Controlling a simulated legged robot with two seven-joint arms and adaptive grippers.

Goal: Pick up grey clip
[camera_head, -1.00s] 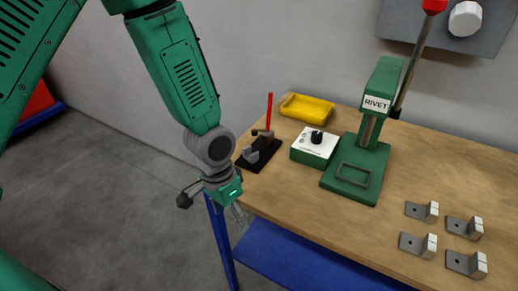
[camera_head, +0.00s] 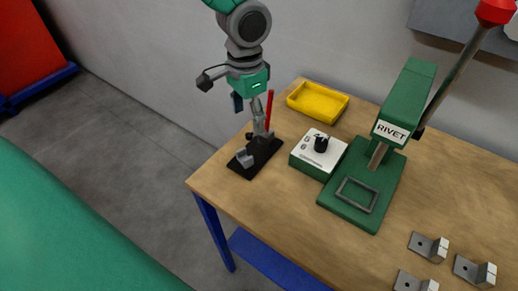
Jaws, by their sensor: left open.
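Several grey L-shaped clips, each with a pale upright end, lie on the wooden table at the lower right: one (camera_head: 428,246), one beside it (camera_head: 475,270) and one cut by the bottom edge (camera_head: 408,283). Another small grey piece (camera_head: 245,158) sits on the front of a black fixture (camera_head: 255,163) with a red handle (camera_head: 269,108), near the table's left corner. My left gripper (camera_head: 263,124) points down over the back of this fixture, open, its fingers overlapping the clamp part. Whether it touches is unclear. My right gripper is out of view.
A green rivet press (camera_head: 372,170) with a red-knobbed lever stands right of a white-topped control box (camera_head: 318,153). A yellow tray (camera_head: 318,102) lies at the back. The table's (camera_head: 270,205) front left is clear.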

